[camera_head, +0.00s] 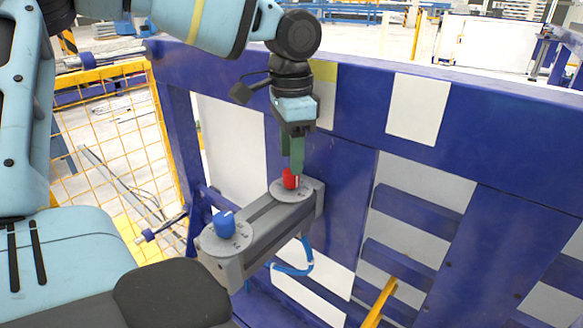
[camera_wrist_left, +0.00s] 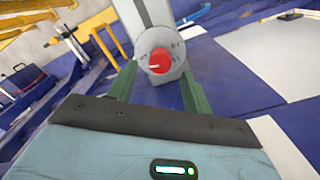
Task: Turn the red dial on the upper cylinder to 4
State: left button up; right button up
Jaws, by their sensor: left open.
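The red dial (camera_head: 290,179) sits on a round grey disc on top of the far end of a grey cylinder unit (camera_head: 268,232). A blue dial (camera_head: 225,222) sits on a like disc at its near end. My left gripper (camera_head: 292,168) points down at the red dial, with its green fingers just above or beside it. In the left wrist view the red dial (camera_wrist_left: 159,61) lies ahead between the open fingers of my left gripper (camera_wrist_left: 160,85), with clear gaps on both sides. A white mark shows on the dial; the disc's numbers are too small to read. My right gripper is out of view.
The unit is fixed to a blue metal frame (camera_head: 345,130) with white panels. A blue hose (camera_head: 292,270) loops below the unit. A yellow mesh fence (camera_head: 120,140) stands at left, and a yellow bar (camera_head: 380,303) rises at lower right.

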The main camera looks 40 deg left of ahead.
aim_at(291, 178)
pick_arm(q)
jog(key=shift+f, duration=2.05)
jog(key=c, duration=1)
